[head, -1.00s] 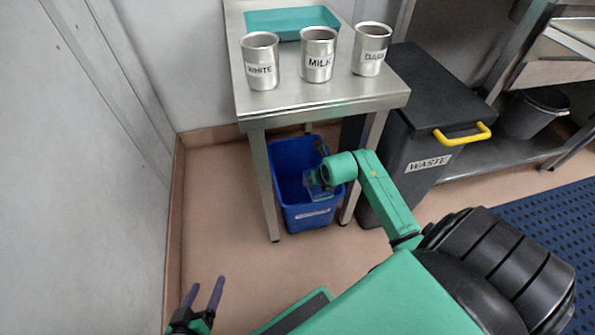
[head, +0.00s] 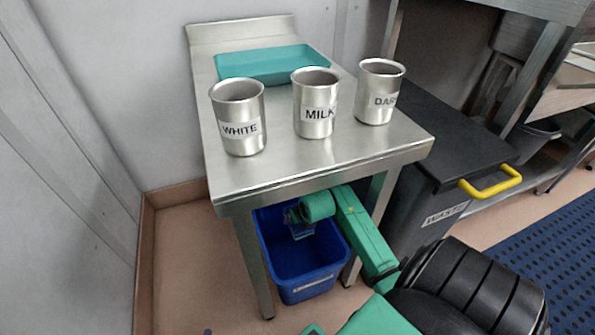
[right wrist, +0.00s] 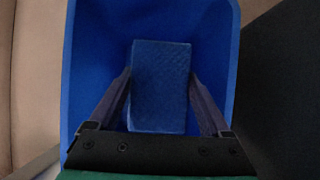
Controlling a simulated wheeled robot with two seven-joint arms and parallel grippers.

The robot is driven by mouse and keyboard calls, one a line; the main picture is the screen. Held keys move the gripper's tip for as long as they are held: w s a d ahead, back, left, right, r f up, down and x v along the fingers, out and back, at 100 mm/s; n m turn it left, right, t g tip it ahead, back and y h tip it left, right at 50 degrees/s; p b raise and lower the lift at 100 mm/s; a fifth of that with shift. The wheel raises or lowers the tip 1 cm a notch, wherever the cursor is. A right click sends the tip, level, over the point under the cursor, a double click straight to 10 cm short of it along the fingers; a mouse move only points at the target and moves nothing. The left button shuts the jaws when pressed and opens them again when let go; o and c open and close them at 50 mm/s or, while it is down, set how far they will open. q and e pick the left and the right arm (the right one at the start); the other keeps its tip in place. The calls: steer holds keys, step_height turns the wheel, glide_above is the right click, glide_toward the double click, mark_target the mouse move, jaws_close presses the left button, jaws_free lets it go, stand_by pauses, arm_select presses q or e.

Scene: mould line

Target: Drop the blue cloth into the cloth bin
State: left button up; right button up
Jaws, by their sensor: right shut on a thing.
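The blue cloth (right wrist: 160,98) is a folded, textured block in the right wrist view. My right gripper (right wrist: 160,75) is shut on it, one finger at each side. The cloth bin (right wrist: 81,50) is blue and open-topped, and its walls surround the cloth and fingers in that view. In the head view the bin (head: 312,288) stands on the floor under the steel table. My right gripper (head: 300,228) is at the bin's mouth there, partly hidden by my arm. Only a tiny tip of my left gripper (head: 207,332) shows at the bottom edge.
The steel table (head: 300,175) overhangs the bin, with its legs close by. It carries WHITE (head: 239,115), MILK (head: 315,100) and dark-labelled (head: 380,90) cups and a teal tray (head: 270,66). A black waste bin (head: 425,205) stands right. Floor at left is clear.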

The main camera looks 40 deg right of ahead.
arm_select(q)
steer(key=shift+f, duration=0.1)
arm_select(e)
steer(key=o, duration=1)
arm_select(q)
step_height(320, 180, up, 7)
steer(key=a+m+g+p, duration=0.1)
steer(key=g+p, duration=0.1)
steer(key=p, duration=0.4)
steer(key=shift+a+y+p, duration=0.15)
steer(key=shift+y+p, duration=0.15)
steer(key=shift+p, duration=0.05)
arm_select(e)
steer(key=v, duration=1.4)
steer(key=shift+r, duration=0.25)
arm_select(q)
steer(key=shift+w+f, duration=0.1)
steer(key=shift+w, duration=0.05)
arm_select(e)
steer(key=shift+a, duration=0.1)
